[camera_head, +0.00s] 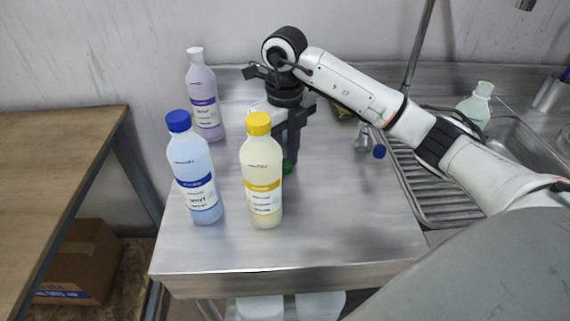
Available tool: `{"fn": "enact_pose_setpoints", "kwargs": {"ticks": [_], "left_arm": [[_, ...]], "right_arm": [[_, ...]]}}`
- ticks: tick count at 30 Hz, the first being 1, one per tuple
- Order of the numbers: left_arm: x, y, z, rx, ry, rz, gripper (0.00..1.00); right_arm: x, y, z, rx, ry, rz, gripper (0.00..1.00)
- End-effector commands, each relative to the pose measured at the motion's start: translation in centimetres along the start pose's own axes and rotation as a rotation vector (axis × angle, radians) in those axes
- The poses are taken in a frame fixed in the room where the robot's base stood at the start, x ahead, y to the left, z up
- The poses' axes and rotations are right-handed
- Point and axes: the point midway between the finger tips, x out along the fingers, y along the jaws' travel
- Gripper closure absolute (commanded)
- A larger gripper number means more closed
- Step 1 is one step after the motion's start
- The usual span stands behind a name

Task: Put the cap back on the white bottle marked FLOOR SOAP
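My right gripper (289,145) points down over the steel counter, behind the yellow-capped bottle. A green cap (288,166) shows at its fingertips, low by the counter; I cannot tell whether it is held. A pale whitish shape (257,105) shows behind the gripper and the yellow-capped bottle, mostly hidden; it may be a white bottle. No FLOOR SOAP label is readable. My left gripper is not in view.
A blue-capped bottle (195,172), a yellow-capped bottle (261,175) and a purple bottle (204,98) stand on the counter's left half. A pale green bottle (477,104) is by the sink (520,150). The counter's front right (345,225) is clear. A wooden table (50,160) stands left.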

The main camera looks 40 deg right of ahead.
Motion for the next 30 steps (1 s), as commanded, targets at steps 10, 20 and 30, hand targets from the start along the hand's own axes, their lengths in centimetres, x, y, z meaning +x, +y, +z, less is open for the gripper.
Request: {"fn": "enact_pose_setpoints", "kwargs": {"ticks": [10,20,30], "left_arm": [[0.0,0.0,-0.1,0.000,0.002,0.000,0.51],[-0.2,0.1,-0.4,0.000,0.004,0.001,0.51],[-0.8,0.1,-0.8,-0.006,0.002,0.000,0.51]], "right_arm": [[-0.1,0.0,0.0,0.000,0.000,0.000,0.95],[-5.1,-0.1,0.1,0.001,-0.006,-0.003,0.95],[-9.8,-0.1,0.0,0.001,0.000,-0.001,0.95]]}}
